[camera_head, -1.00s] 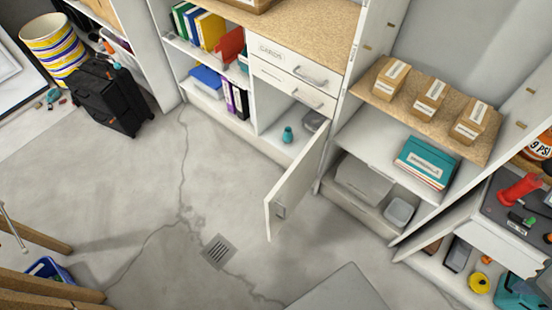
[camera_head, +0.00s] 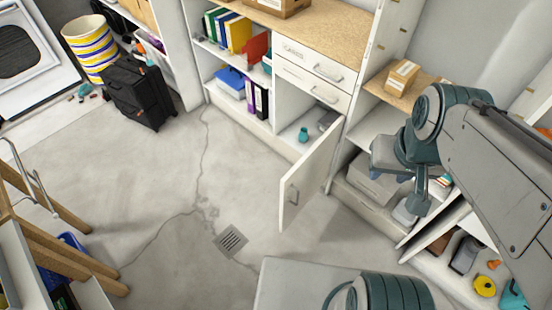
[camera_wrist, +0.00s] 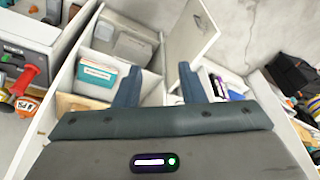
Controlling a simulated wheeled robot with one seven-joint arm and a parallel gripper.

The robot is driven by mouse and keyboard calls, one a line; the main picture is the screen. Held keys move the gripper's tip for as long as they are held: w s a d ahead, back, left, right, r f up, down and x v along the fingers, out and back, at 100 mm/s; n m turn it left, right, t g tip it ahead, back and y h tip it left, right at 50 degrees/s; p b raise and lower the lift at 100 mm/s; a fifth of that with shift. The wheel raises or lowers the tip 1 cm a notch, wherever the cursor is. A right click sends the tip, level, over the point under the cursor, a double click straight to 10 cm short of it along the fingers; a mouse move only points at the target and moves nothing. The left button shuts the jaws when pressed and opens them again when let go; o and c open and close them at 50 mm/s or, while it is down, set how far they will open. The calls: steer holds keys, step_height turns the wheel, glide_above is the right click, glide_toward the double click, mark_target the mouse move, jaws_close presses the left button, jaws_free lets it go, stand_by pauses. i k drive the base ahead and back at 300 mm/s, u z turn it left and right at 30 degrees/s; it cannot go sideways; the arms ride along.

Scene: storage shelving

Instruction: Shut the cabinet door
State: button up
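The white cabinet door (camera_head: 308,182) stands wide open, swung out from the cabinet below two drawers, with a grey handle (camera_head: 293,194) near its free edge. The open compartment behind it holds a small teal vase (camera_head: 303,135) and a grey item. In the wrist view the door (camera_wrist: 192,36) shows at the top, beyond the fingers. My gripper (camera_head: 398,178) is right of the door in the head view, apart from it. In the wrist view my gripper (camera_wrist: 160,85) has its two fingers spread with nothing between them.
Shelves on the right hold a cardboard box (camera_head: 403,77) and grey bins (camera_head: 372,184). A black suitcase (camera_head: 140,92) and striped basket (camera_head: 90,45) stand at the left. Wooden beams (camera_head: 65,250) are at lower left. The floor around the drain (camera_head: 230,240) is clear.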

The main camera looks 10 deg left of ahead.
mark_target(305, 179)
steer(key=u, duration=0.35)
steer(key=i, duration=0.5)
steer(key=z, duration=1.7)
steer(key=k, duration=0.6)
steer(key=u, duration=1.4)
